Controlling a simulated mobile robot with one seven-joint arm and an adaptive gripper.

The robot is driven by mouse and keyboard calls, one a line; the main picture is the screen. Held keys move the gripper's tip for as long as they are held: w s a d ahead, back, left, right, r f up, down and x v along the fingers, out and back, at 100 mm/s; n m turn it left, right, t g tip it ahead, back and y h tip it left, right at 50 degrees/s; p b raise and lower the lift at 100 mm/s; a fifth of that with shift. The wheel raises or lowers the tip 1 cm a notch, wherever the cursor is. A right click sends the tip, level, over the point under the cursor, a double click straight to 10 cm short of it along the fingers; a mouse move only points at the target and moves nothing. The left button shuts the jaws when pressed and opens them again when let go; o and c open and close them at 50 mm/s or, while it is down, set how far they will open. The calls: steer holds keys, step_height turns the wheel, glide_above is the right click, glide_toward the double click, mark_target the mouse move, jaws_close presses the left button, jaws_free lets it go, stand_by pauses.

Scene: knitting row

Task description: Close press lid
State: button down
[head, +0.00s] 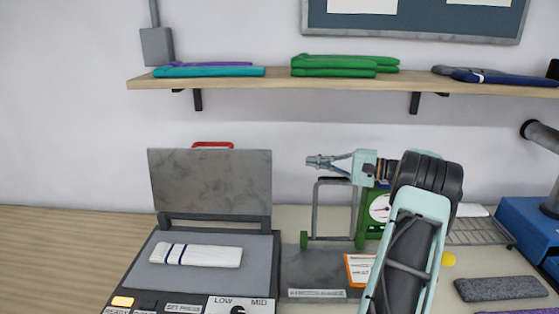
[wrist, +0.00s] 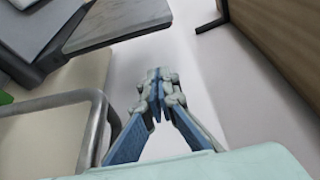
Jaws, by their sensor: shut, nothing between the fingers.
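The press lid (head: 210,183) stands raised, nearly upright, at the back of the press, with a red handle (head: 212,145) at its top edge. The press bed (head: 150,272) lies open below it, and a white folded knit with dark stripes (head: 200,256) lies on the bed. My gripper (head: 312,162) is shut and empty, to the right of the lid and apart from it, pointing left. In the wrist view my gripper (wrist: 158,82) shows closed fingertips, and the lid (wrist: 115,20) shows at the upper left. The handle is not visible in the wrist view.
A metal frame (head: 317,212) and a green scale with a dial (head: 378,208) stand under my gripper. A wooden shelf (head: 340,84) with folded knits runs along the wall above. Wall space between lid and shelf is clear.

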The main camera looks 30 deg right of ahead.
steer(key=r+p+x, duration=0.1)
steer(key=p+x, duration=0.1)
steer(key=x, duration=1)
steer(key=s, duration=0.1)
steer(key=s+a, duration=0.1)
steer(key=s, duration=0.2)
steer(key=shift+a, duration=0.35)
steer(key=shift+f, duration=0.2)
